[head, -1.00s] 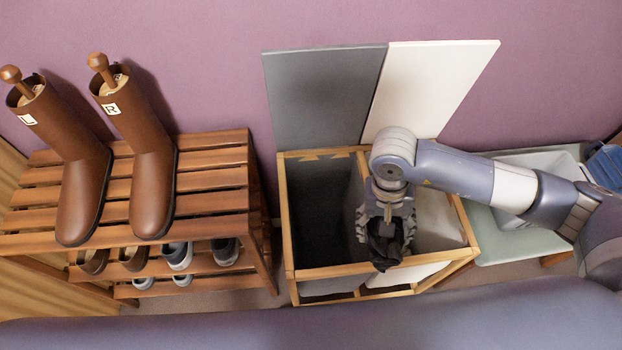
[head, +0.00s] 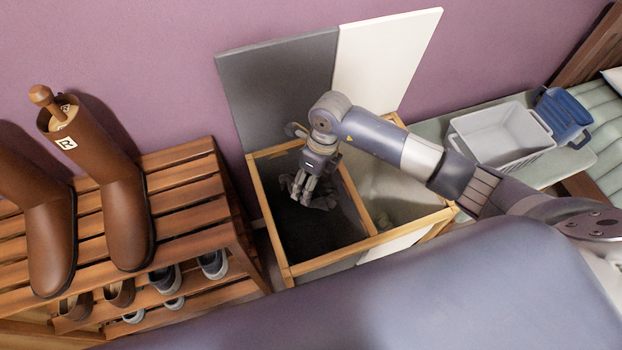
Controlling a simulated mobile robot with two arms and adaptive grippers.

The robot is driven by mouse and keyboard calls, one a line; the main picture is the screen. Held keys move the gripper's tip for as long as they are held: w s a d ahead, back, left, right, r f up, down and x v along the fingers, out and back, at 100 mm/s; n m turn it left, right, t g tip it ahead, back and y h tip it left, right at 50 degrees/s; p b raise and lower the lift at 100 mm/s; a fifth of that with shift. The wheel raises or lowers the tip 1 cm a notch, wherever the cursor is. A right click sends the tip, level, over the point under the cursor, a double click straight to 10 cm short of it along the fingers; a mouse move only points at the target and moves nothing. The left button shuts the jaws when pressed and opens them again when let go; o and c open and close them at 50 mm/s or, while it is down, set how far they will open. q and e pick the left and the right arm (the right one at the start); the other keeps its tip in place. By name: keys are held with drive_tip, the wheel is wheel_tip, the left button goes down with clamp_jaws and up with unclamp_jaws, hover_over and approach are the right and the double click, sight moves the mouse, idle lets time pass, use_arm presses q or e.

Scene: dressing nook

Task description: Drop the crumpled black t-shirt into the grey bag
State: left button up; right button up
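The laundry hamper has a wooden frame (head: 282,262) and two compartments. The grey bag (head: 345,226) lines the left one, and its inside is very dark. My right gripper (head: 307,204) points down in the mouth of the grey bag, inside the frame. Whether its fingers are parted or closed is unclear against the dark lining. I cannot make out the black t-shirt; black cloth would hardly stand out there. My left gripper is out of view.
The pale bag (head: 395,196) fills the right compartment. Grey (head: 280,92) and white (head: 385,60) lids stand open against the wall. A shoe rack (head: 185,185) with brown boots (head: 122,215) stands left. A light tub (head: 500,140) and blue basket (head: 563,115) sit on the right bench.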

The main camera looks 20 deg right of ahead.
drive_tip(key=shift+f, duration=0.4)
wheel_tip(320, 180, down, 5)
drive_tip(key=b, duration=0.4)
drive_tip(key=shift+r, duration=0.2)
drive_tip(key=shift+f, duration=0.4)
drive_tip(key=o, duration=1.2)
